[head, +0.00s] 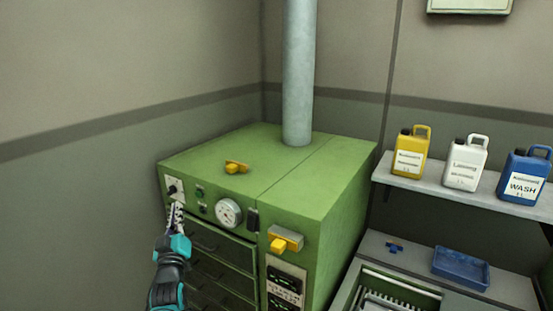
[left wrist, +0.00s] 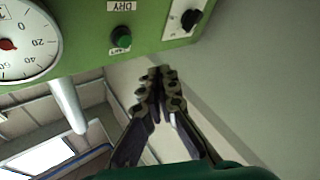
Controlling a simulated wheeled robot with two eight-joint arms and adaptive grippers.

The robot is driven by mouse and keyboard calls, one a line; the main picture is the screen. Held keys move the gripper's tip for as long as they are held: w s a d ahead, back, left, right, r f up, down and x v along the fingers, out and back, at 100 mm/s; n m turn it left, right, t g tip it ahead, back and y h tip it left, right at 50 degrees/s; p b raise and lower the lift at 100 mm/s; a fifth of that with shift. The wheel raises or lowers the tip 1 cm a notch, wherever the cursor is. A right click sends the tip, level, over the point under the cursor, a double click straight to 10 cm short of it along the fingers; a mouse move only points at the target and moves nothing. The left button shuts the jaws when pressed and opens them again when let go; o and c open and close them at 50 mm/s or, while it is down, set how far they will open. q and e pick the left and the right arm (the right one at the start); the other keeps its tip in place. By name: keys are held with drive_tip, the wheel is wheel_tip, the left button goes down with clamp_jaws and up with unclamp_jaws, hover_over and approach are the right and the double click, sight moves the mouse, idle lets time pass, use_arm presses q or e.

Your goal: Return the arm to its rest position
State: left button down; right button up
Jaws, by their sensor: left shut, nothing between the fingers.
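My left gripper (head: 177,208) is in front of the upper left corner of the green cabinet's front panel. Its fingers are closed together and empty. In the left wrist view the two fingertips (left wrist: 160,73) meet below the panel's black knob (left wrist: 190,20) and green button (left wrist: 121,37). I cannot tell from these views how close they are to the panel. The arm comes up from the bottom of the head view. My right gripper is not in view.
The green cabinet (head: 340,190) has a white dial (head: 228,212), dark drawers (head: 222,245) and a yellow-handled latch (head: 286,241). A yellow piece (head: 236,167) lies on top by a grey pipe (head: 298,75). Jugs (head: 464,163) stand on a shelf above a blue tray (head: 461,268).

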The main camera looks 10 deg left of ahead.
use_arm(q)
drive_tip(key=s+d+f+m+g+h, duration=0.3)
drive_tip(key=d+f, duration=0.1)
drive_tip(key=d, duration=0.3)
drive_tip(key=s+d+f+m+g+h, duration=0.1)
drive_tip(key=s+d+f+m+g, duration=0.1)
drive_tip(key=s, duration=0.6)
drive_tip(key=s+d+f+m+g+h+b, duration=0.1)
drive_tip(key=s+d+f+m+g, duration=0.1)
drive_tip(key=s+d+f+g, duration=0.2)
drive_tip(key=s+d+f+m+g+h, duration=0.2)
drive_tip(key=s+d+f+g, duration=0.2)
drive_tip(key=s+d+f, duration=0.4)
drive_tip(key=s+f, duration=0.2)
drive_tip(key=s, duration=0.1)
drive_tip(key=shift+s+d+m+b, duration=0.15)
drive_tip(key=shift+s+m+b, duration=0.15)
drive_tip(key=shift+f, duration=0.1)
idle(2.1)
